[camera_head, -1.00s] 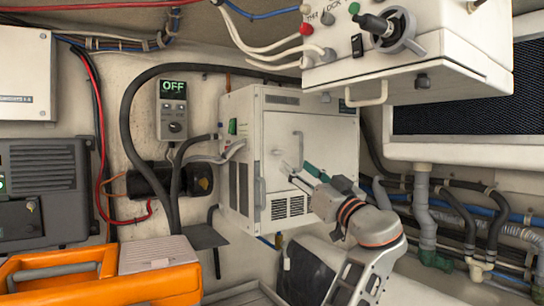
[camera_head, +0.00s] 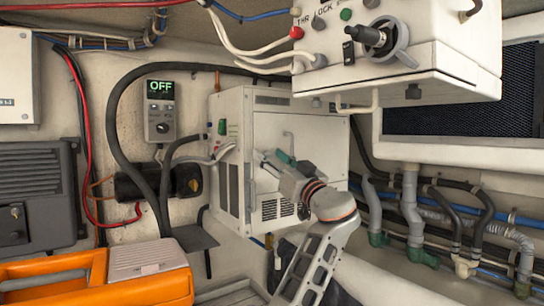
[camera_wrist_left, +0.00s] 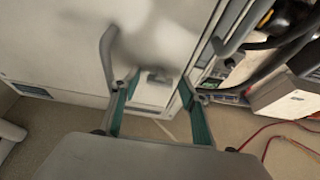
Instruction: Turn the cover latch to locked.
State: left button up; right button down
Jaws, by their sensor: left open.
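A white cabinet (camera_head: 315,130) with a front door hangs on the wall in the head view. A curved handle (camera_wrist_left: 108,55) stands on its pale face in the wrist view. A small grey piece (camera_wrist_left: 158,78), possibly the cover latch, sits on that face between my fingers; its turned position cannot be told. My left gripper (camera_head: 274,160) is at the cabinet front, near the door's left side. In the wrist view my left gripper (camera_wrist_left: 160,84) shows two teal fingers spread apart with nothing clearly held. Contact with the grey piece cannot be told. My right gripper is not in view.
A white control box (camera_head: 400,60) with a rotary handle overhangs at upper right. A display (camera_head: 161,110) reading OFF is on the wall at left. An orange case (camera_head: 110,285) stands at lower left. Hoses and pipes (camera_head: 410,200) run along the right.

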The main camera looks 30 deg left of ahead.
pick_arm(q)
jog(key=c, duration=1.1)
